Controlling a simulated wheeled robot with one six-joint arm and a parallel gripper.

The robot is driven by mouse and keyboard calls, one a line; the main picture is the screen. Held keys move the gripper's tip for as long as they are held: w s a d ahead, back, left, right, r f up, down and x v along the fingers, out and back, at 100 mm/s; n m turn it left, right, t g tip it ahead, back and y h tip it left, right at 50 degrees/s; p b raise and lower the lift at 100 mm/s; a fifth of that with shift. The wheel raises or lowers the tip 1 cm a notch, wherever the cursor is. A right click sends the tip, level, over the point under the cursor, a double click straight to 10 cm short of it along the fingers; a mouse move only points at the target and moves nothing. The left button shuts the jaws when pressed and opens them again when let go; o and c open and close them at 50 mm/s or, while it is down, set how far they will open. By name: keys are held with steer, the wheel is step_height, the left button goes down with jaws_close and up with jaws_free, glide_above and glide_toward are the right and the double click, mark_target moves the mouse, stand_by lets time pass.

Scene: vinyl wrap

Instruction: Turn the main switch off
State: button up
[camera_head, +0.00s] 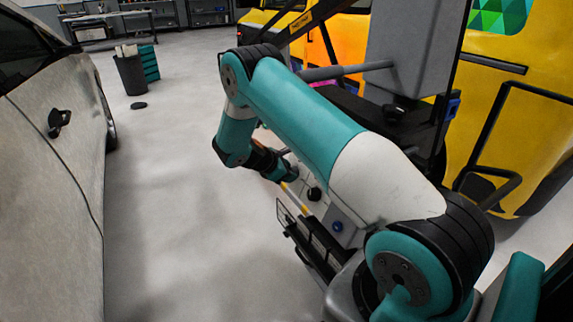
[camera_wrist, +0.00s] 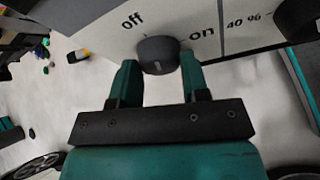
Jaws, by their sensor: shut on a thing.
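The main switch is a dark round knob (camera_wrist: 158,54) on a light panel (camera_wrist: 100,37) in the wrist view. The label "off" stands at its upper left and "on" at its right. A small mark shows on the knob's face, but I cannot tell which label it points to. My gripper (camera_wrist: 158,70) has its two teal fingers on either side of the knob, shut on it. In the head view my gripper (camera_head: 283,174) is at the panel, and the held knob is hidden there.
Another dark knob (camera_wrist: 299,16) by a "40 %" label sits to the right. In the head view the panel also carries a black knob (camera_head: 314,194) and a blue button (camera_head: 337,227). A silver car (camera_head: 50,170) stands left; a yellow vehicle (camera_head: 530,125) stands right. The floor between is open.

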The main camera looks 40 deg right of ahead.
steer(key=shift+w+n+g+y+p, duration=0.1)
steer(key=shift+n+g+y+p, duration=0.2)
steer(key=shift+n+g+p, duration=0.65)
steer(key=shift+n+t, duration=0.25)
steer(key=shift+n, duration=0.1)
steer(key=o, duration=0.9)
steer(key=shift+d, duration=0.1)
steer(key=b+v, duration=0.1)
steer(key=v, duration=1.6)
steer(key=shift+r, duration=0.15)
